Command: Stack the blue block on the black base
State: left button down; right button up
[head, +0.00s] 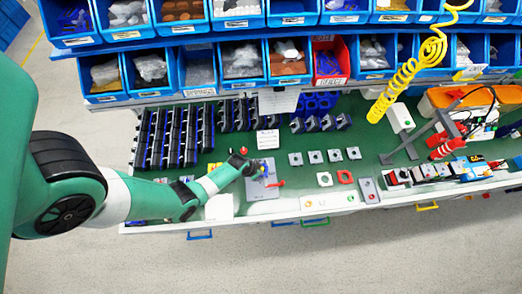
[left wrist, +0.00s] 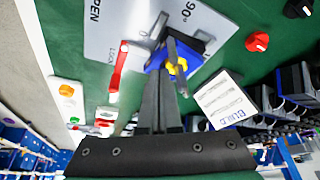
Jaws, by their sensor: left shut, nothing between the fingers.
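A blue block (left wrist: 197,47) with a yellow round part stands on a grey plate (left wrist: 105,30) marked "OPEN", "LOCK" and "90°". The plate also shows in the head view (head: 262,208), near the front edge of the green bench. A red lever (left wrist: 118,70) is beside the block on the plate. Dark parts show around the block, but I cannot tell the black base apart from my fingers there. My left gripper (head: 251,169) is over the plate at the block, its fingers (left wrist: 165,80) together and holding nothing. They hide part of the block. My right gripper is not in view.
Black and blue parts (head: 172,135) fill the bench at left. Small grey square pieces (head: 315,157) lie to the right. Blue bins (head: 240,60) stand behind. A yellow coiled hose (head: 410,75) hangs at right.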

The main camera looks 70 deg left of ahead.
pick_arm(q)
jog(key=shift+f+b, duration=0.75)
jog(key=shift+f, duration=0.05)
jog(key=shift+r, duration=0.1)
dwell(0.5)
jog(key=shift+r+p, duration=2.45)
jog(key=shift+r, duration=0.05)
